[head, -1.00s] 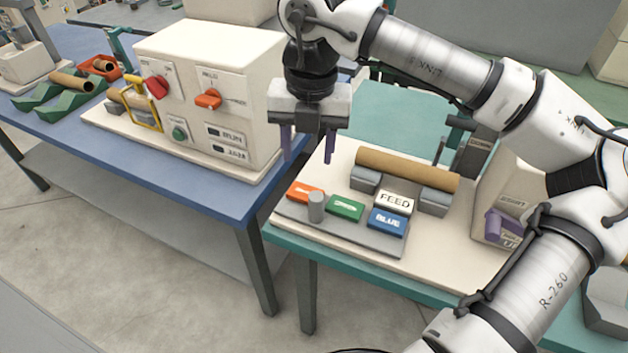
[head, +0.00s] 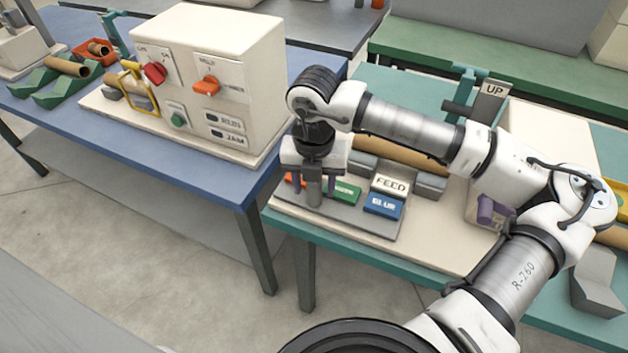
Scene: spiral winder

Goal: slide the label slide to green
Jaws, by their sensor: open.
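The label slide is a grey plate (head: 375,228) on the cream board, with orange (head: 290,180), green (head: 345,194) and blue (head: 383,206) labels. Its grey upright knob (head: 314,195) stands at the left end, near the orange label and left of the green one. My gripper (head: 315,186) points down over the knob, with its purple-grey fingers open, one on each side of it. Whether the fingers touch the knob cannot be told. My gripper hides the knob's top and most of the orange label.
A white FEED button (head: 391,184) stands behind the blue label. A brown tube (head: 405,154) lies on grey blocks behind, partly covered by my arm. A purple part (head: 492,212) and an UP sign (head: 494,90) are to the right. A cream control box (head: 210,70) stands left.

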